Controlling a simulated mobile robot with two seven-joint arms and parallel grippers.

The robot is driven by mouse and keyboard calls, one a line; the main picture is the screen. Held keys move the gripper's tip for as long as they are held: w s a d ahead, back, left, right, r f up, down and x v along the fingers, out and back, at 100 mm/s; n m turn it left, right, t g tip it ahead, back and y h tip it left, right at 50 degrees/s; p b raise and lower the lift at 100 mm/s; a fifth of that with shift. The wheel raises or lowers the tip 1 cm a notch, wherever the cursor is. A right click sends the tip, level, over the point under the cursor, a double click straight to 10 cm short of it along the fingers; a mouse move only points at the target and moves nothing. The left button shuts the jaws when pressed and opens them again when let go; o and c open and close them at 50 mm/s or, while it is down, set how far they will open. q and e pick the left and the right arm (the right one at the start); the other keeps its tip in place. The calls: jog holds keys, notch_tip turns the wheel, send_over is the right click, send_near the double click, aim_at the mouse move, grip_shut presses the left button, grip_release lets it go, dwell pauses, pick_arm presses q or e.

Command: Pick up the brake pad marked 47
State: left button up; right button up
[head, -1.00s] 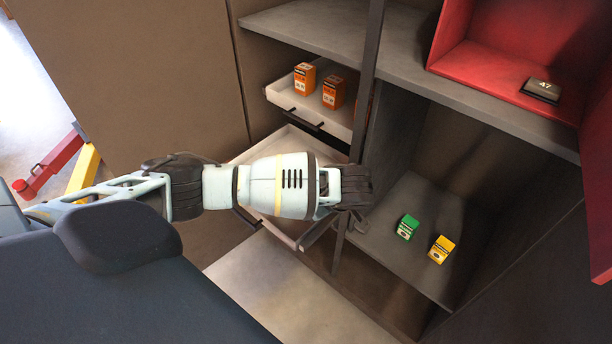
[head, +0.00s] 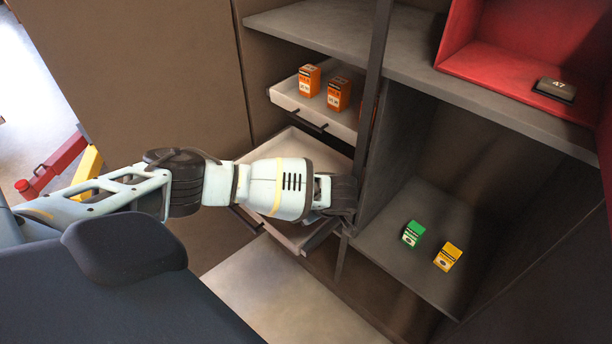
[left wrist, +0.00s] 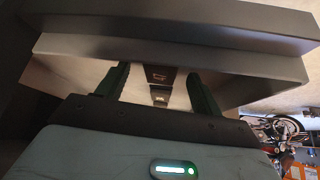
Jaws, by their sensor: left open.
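The brake pad marked 47 (head: 556,90) is a small dark block with a white number on top. It lies flat in the red compartment at the upper right of the head view. My left gripper (head: 343,208) is at the cabinet's dark upright post, over the pulled-out lower drawer, well left of and below the pad. In the left wrist view my left gripper (left wrist: 155,88) is open, its fingers apart. Small dark items (left wrist: 160,75) show beyond and between the fingers; I cannot tell what they are. My right gripper is not in view.
The red compartment (head: 495,75) stands on the grey upper shelf (head: 420,60). Orange boxes (head: 338,93) stand in a white upper drawer (head: 285,97). A green box (head: 413,233) and a yellow box (head: 447,256) stand on a lower shelf (head: 400,268). The dark post (head: 372,90) divides the cabinet.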

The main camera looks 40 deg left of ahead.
pick_arm(q)
jog(key=c, duration=1.1)
jog(key=shift+c, duration=0.2)
jog(key=shift+r, duration=0.2)
jog(key=shift+r, duration=0.25)
jog(key=r, duration=0.1)
jog(key=r+p, duration=0.1)
jog(key=r, duration=0.1)
jog(key=shift+s+d+p, duration=0.15)
jog(key=shift+s+p, duration=0.15)
jog(key=s+d+r+p, duration=0.1)
jog(key=s+d+p, duration=0.2)
jog(key=s, duration=1.1)
jog(key=shift+s+d+r, duration=0.15)
jog(key=shift+s+d, duration=0.25)
jog(key=shift+d, duration=0.15)
